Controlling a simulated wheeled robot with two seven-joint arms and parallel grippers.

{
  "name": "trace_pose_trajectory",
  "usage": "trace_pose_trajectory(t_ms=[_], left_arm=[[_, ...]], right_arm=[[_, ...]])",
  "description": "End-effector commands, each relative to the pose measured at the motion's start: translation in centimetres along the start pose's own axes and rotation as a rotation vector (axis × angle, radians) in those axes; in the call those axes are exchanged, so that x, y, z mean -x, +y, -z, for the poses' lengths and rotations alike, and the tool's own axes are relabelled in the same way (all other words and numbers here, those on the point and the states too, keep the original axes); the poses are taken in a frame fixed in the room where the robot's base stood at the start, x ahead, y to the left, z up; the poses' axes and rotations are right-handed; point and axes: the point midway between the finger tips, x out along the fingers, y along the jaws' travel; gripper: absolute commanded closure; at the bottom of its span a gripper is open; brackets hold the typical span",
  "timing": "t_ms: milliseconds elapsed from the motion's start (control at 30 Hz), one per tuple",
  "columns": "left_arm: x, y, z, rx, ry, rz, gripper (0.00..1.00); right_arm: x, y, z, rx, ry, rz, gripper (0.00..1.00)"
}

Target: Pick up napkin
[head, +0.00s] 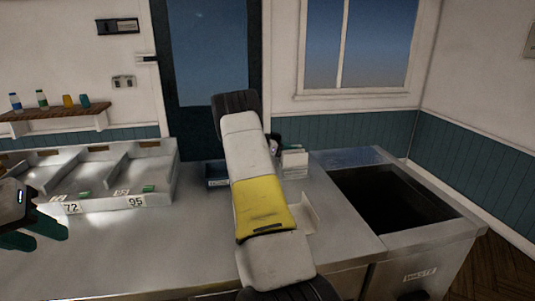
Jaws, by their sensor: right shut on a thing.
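A small white stack that looks like napkins (295,163) stands at the back of the steel counter, just right of my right arm. My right gripper (275,145) shows only as a small dark part beside the stack. My arm hides most of it. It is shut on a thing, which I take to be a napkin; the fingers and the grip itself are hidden. My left gripper (35,236) is at the left edge, over the front of the counter. Its dark green fingers look apart, with nothing seen between them.
A steel bin with divided compartments (145,170) and number tags stands at the left. A waste opening (390,200) is at the right. A bent white piece (306,213) lies right of my arm. A wall shelf (55,113) holds bottles and cups. The counter's middle left is clear.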

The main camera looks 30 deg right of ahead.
Motion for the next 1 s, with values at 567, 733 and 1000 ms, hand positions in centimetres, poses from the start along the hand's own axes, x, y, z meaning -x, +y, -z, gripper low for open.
trace_pose_trajectory(t_ms=[567,733,1000], left_arm=[[0.0,0.0,0.0,0.0,0.0,0.0,0.64],[0.0,0.0,0.0,0.0,0.0,0.0,0.64],[0.0,0.0,0.0,0.0,0.0,0.0,0.64]], right_arm=[[2.5,0.0,8.0,-0.006,-0.001,0.002,1.0],[3.9,0.0,12.6,-0.007,0.0,0.002,1.0],[6.3,-0.1,20.4,-0.006,0.0,0.002,1.0]])
